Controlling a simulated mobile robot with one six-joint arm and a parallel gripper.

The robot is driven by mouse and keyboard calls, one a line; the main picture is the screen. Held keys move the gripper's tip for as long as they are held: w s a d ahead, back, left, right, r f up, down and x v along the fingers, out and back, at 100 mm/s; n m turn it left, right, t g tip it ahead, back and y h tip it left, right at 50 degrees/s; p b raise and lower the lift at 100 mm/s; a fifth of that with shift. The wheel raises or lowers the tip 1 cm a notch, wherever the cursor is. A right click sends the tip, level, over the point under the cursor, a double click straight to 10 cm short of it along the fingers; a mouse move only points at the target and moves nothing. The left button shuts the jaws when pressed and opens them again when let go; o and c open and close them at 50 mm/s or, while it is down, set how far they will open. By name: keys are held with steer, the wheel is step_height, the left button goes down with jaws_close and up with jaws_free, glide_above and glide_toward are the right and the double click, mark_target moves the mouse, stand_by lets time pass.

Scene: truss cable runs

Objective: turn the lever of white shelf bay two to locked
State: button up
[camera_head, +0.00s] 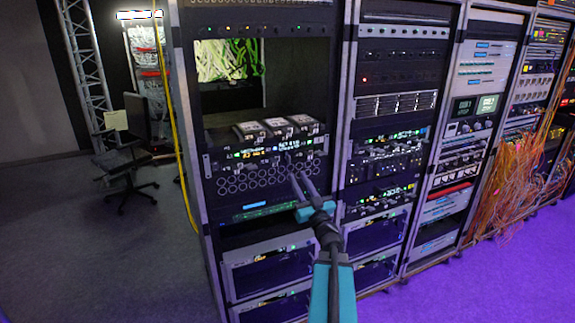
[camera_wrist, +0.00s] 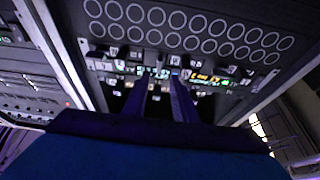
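In the head view, a shelf unit in the nearest rack holds three pale boxes (camera_head: 275,127) side by side. Its front panel (camera_head: 262,153) carries lit green and white labels and small fittings. The same panel shows in the wrist view (camera_wrist: 215,75), apparently upside down, with small dark levers or knobs along it. I cannot tell which is bay two's lever or how it is set. My gripper (camera_head: 302,176) is in front of this rack, below the panel. In the wrist view my gripper (camera_wrist: 161,78) has two fingers apart, pointing at the panel's middle.
A panel of round holes (camera_head: 255,180) lies directly below the labelled panel. Rack posts (camera_head: 338,150) stand on both sides. More racks and hanging orange cables (camera_head: 515,190) are at the right. An office chair (camera_head: 125,180) stands at the left on open floor.

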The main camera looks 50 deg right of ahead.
mark_target(288, 159)
steer(key=p+x, duration=0.3)
steer(key=x, duration=0.5)
steer(key=shift+w+r, duration=0.2)
steer(key=shift+w, duration=0.05)
steer(key=shift+d, duration=0.1)
